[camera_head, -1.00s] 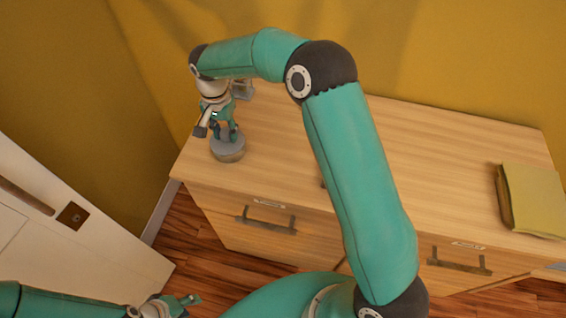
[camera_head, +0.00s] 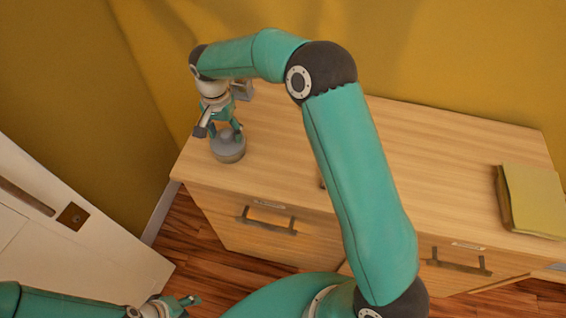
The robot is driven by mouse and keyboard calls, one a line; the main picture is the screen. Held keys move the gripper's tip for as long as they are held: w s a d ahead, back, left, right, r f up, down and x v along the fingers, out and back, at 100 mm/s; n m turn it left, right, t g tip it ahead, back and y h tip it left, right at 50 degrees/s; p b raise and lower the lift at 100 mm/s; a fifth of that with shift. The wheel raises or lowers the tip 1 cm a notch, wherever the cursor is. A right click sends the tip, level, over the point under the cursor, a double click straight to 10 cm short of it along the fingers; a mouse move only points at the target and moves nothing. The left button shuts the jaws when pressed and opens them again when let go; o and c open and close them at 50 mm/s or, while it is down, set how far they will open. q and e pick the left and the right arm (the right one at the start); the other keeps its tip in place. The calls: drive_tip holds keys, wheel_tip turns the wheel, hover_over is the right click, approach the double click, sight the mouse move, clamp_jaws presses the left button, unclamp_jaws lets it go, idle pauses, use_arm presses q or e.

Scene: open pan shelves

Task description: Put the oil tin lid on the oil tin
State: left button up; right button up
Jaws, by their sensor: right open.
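The oil tin (camera_head: 229,156) is a short, round grey tin standing upright on the left end of the wooden cabinet top. The grey oil tin lid (camera_head: 227,141), with a small knob, rests on top of the tin and looks roughly level; whether it is fully seated is too small to tell. My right gripper (camera_head: 225,130) points down just above the lid, its green fingers open on either side of the knob. My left gripper (camera_head: 188,301) is low at the bottom left, in front of the cabinet and far from the tin; its finger gap is unclear.
A yellow-green book-like block (camera_head: 535,200) lies at the right end of the cabinet top (camera_head: 450,150). A small grey object (camera_head: 243,90) stands behind my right gripper. My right arm hides part of the middle. A white door panel (camera_head: 80,235) is at the left.

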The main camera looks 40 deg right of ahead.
drive_tip(key=shift+r+p, duration=2.6)
drive_tip(key=shift+r, duration=1.4)
drive_tip(key=shift+r, duration=0.1)
wheel_tip(320, 180, up, 12)
drive_tip(key=shift+f, duration=0.25)
